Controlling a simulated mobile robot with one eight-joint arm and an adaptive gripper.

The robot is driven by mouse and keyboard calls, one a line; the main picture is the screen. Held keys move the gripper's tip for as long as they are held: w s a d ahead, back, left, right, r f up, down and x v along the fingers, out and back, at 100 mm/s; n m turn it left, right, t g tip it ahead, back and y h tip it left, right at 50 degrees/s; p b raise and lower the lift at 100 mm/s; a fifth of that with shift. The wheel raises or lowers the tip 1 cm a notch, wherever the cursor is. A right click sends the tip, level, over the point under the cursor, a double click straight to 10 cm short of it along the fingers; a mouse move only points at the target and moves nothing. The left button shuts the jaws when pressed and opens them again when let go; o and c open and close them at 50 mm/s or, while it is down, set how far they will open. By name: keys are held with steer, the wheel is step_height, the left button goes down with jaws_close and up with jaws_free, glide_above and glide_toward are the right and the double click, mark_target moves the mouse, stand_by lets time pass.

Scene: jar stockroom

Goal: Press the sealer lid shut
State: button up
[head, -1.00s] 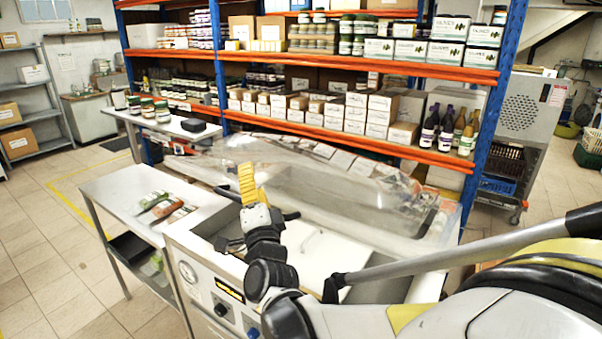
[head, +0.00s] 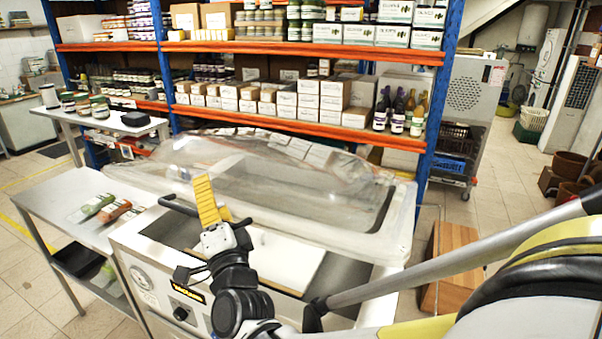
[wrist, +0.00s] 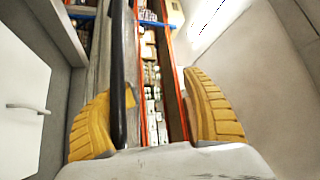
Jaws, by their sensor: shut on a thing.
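The sealer (head: 150,282) is a steel cabinet with a gauge and knob on its front. Its clear domed lid (head: 290,178) is raised and tilted over the open chamber, in which a white plate (head: 285,262) lies. A black handle bar (head: 178,206) runs along the lid's front edge. My gripper (head: 207,195), with yellow ribbed fingers, is at this handle and shut on it. In the wrist view the black handle (wrist: 118,75) passes between the two fingers, with the lid's pale rim beside it. The hinge side of the lid is partly hidden by haze and reflections.
A steel side table (head: 65,200) with filled pouches (head: 98,204) stands left of the sealer. A loaded shelf rack (head: 270,125) with orange beams stands close behind the lid. A wooden crate (head: 450,265) is on the floor at right. Floor beyond is open.

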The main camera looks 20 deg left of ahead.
steer(key=shift+o, duration=0.3)
steer(key=shift+s+d, duration=0.4)
steer(key=shift+s, duration=0.05)
steer(key=o, duration=0.8)
steer(key=shift+b+v, duration=0.55)
steer(key=shift+v, duration=0.45)
steer(key=b+v, duration=0.1)
steer(key=v, duration=0.2)
steer(key=shift+s+a, duration=0.1)
steer(key=shift+r, duration=0.1)
